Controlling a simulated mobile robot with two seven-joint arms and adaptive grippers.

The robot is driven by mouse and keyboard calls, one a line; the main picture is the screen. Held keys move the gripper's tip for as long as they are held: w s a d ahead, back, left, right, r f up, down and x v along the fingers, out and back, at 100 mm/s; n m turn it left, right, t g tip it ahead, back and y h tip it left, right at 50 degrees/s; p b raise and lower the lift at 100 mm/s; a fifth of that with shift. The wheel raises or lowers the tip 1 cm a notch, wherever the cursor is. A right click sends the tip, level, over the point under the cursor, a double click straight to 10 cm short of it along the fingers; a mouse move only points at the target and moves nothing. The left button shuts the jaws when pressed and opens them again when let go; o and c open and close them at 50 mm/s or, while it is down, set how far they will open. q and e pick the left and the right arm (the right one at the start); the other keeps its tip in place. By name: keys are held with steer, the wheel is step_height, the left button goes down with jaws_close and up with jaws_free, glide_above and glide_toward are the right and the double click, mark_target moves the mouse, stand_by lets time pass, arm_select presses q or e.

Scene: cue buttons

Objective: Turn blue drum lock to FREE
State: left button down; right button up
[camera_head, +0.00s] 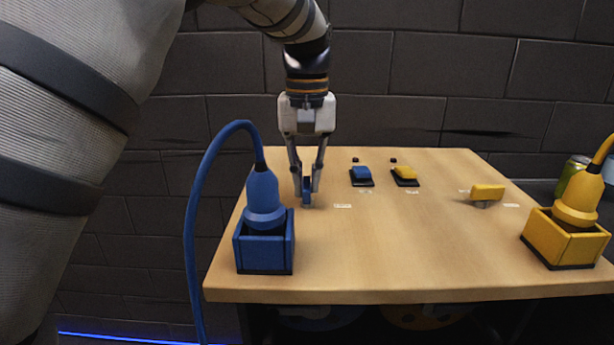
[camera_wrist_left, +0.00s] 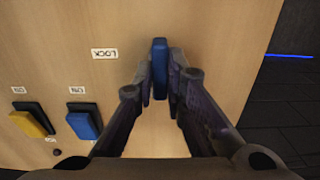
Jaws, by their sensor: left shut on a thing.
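The blue drum lock's handle (camera_head: 307,188) stands up from the left part of the wooden table. My left gripper (camera_head: 306,195) points down and is shut on this handle, one finger on each side. In the left wrist view the blue handle (camera_wrist_left: 160,66) shows as a narrow upright bar between the fingertips of my left gripper (camera_wrist_left: 161,88). A white label reading LOCK (camera_wrist_left: 105,53) lies beside the handle, upside down in that view. The handle's long side does not point at this label. I see no FREE label. The lock's base is mostly hidden. My right gripper is not in view.
A blue plug (camera_head: 263,197) with a cable stands in a blue box (camera_head: 264,252) near the front left. Blue (camera_head: 361,175) and yellow (camera_head: 405,175) switches are right of the gripper. A yellow handle (camera_head: 487,192) and yellow box (camera_head: 565,245) are farther right. The table's middle is clear.

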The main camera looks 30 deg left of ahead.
mark_target(307, 183)
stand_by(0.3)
arm_select(q)
steer(key=c, duration=1.6)
jaws_free()
steer(key=shift+c, duration=0.2)
step_height(307, 183, up, 12)
